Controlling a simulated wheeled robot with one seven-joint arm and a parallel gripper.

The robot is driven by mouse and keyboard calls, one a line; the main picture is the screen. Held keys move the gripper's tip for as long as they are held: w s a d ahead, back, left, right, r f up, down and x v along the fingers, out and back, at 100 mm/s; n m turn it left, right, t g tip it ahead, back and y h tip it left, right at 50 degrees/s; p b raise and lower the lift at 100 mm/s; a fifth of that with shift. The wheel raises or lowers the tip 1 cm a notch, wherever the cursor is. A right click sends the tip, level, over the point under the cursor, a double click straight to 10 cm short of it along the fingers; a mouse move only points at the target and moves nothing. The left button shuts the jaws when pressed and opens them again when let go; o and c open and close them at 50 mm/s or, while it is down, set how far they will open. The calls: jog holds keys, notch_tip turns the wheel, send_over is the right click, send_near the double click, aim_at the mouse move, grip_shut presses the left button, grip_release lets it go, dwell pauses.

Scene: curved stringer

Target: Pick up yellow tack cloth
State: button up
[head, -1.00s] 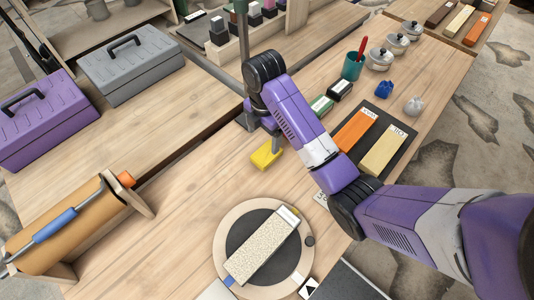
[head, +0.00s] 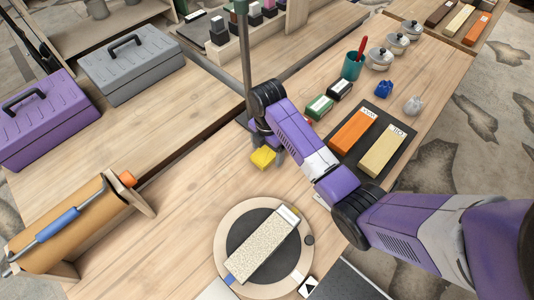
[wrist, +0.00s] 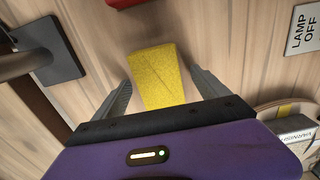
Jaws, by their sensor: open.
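The yellow tack cloth (wrist: 158,76) lies on the wooden bench between the two spread fingers of my gripper (wrist: 160,95) in the wrist view. Bare wood shows between the cloth and each finger, so the jaws are open around it and not closed on it. In the head view the cloth (head: 263,158) shows just below my gripper (head: 268,150), partly covered by it. The cloth's near end is hidden behind my gripper's body in the wrist view.
A lamp post base (wrist: 47,52) stands left of the cloth, and a red object (wrist: 125,3) lies beyond it. A round turntable (head: 228,225) with a pale block is nearer. Green and black blocks (head: 319,107) lie to the right. Bare bench is open at left.

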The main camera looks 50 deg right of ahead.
jog(key=c, duration=1.5)
jog(key=shift+o, duration=0.2)
jog(key=shift+r, duration=0.1)
